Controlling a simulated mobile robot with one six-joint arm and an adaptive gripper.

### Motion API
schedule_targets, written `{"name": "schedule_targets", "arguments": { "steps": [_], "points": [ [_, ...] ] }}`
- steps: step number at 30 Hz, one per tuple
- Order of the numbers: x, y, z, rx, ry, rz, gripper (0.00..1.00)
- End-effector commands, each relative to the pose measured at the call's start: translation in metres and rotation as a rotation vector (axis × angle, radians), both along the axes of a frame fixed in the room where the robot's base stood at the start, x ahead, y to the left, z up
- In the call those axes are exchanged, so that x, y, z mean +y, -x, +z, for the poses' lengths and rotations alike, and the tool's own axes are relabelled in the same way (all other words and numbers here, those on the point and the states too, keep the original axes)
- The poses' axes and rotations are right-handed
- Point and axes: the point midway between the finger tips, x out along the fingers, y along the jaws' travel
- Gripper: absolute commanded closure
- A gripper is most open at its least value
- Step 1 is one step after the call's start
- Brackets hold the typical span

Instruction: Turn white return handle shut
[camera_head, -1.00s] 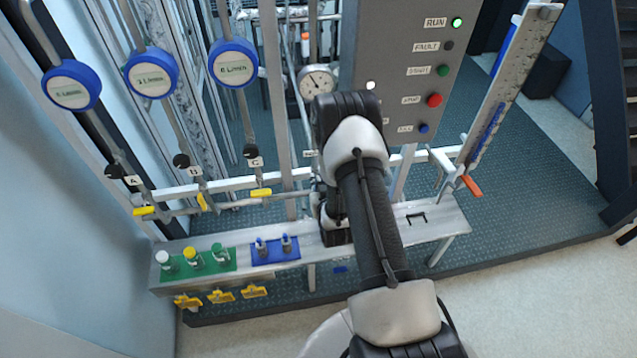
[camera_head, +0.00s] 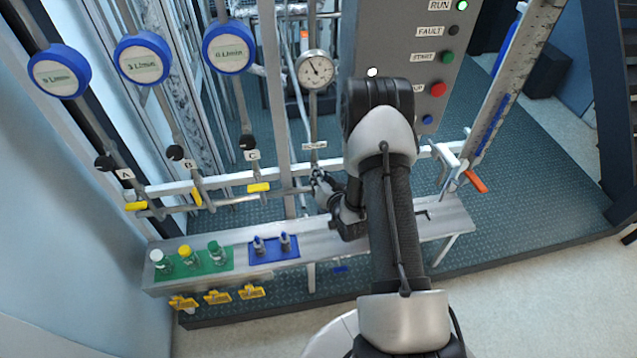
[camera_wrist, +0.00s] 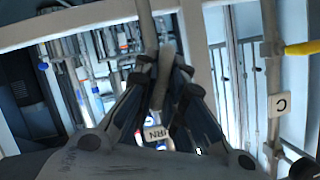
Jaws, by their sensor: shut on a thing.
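The white return handle (camera_wrist: 163,76) shows in the wrist view as a short pale grey bar between my fingertips. My gripper (camera_wrist: 166,88) is shut on it, with one finger on each side. The fingers hide part of the handle. A small white label (camera_wrist: 157,133), on which only the letters "RN" can be read, shows between the fingers. In the head view my gripper (camera_head: 320,184) is at the pipe below the round gauge (camera_head: 315,69). The handle itself cannot be made out clearly there.
Yellow handles (camera_head: 258,188) sit on the valves to the left, under labels A, B and C (camera_head: 252,155). A shelf (camera_head: 320,240) below carries a green tray (camera_head: 216,271) with bottles and a blue tray (camera_head: 273,257). The button panel (camera_head: 402,50) stands behind my arm.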

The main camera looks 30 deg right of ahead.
Motion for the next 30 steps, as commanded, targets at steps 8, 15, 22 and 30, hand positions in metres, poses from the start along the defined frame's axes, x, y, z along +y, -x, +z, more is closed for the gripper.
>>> {"name": "schedule_targets", "arguments": {
  "steps": [8, 15, 22, 30],
  "points": [
    [-0.0033, -0.0001, -0.0041, -0.078, -0.250, -0.002, 1.00],
    [-0.0041, 0.0001, -0.0046, -0.141, -0.468, -0.001, 1.00],
    [-0.0047, 0.0003, -0.0057, -0.201, -0.678, -0.001, 1.00],
    [-0.0046, 0.0001, -0.0060, -0.263, -0.897, 0.001, 1.00]
  ]
}}
